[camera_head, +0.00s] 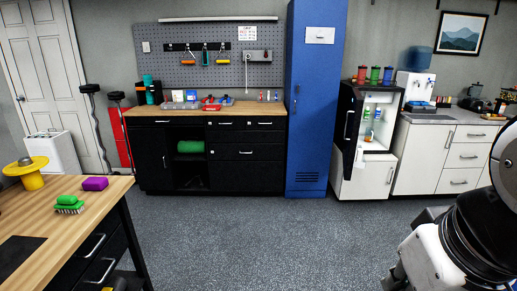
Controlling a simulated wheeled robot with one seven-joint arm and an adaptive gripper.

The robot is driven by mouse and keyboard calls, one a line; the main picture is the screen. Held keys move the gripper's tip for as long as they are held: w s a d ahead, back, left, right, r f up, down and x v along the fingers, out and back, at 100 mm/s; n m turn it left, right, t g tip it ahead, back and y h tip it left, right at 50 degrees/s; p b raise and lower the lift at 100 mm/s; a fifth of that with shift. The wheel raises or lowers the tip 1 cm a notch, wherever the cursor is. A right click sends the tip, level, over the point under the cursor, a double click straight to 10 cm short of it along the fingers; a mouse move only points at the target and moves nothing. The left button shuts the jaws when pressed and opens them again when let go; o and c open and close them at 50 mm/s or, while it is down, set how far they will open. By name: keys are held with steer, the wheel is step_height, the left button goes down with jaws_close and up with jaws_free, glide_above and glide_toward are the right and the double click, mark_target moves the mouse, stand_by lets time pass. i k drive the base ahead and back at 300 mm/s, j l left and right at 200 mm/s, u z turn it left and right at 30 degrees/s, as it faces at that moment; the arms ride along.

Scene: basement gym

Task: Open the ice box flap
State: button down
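A small black fridge (397,101) stands at the right of the back wall, on a white base cabinet (367,180). Its black door (349,128) hangs open on the left side, showing a white, lit interior. A pale panel (379,98) spans the top of the interior; it may be the ice box flap, but it is too small to tell whether it is shut. Small bottles (372,113) stand on a shelf below, and an orange item lies lower down. Part of my arm fills the lower right; my gripper's fingers do not show.
Several coloured cups (375,74) stand on the fridge. A blue locker (316,100) is to its left, a white counter cabinet (425,158) to its right. A wooden workbench (75,220) occupies the lower left. The grey floor (270,235) between is clear.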

mark_target(380, 97)
steer(key=i+j+z, duration=0.2)
steer(key=i, duration=1.25)
steer(key=i+z, duration=0.3)
steer(key=i+j+z, duration=0.1)
steer(key=i+z, duration=0.15)
steer(key=i, duration=0.2)
steer(key=i+l+u, duration=0.15)
steer(key=i+l, duration=0.3)
steer(key=l, duration=0.1)
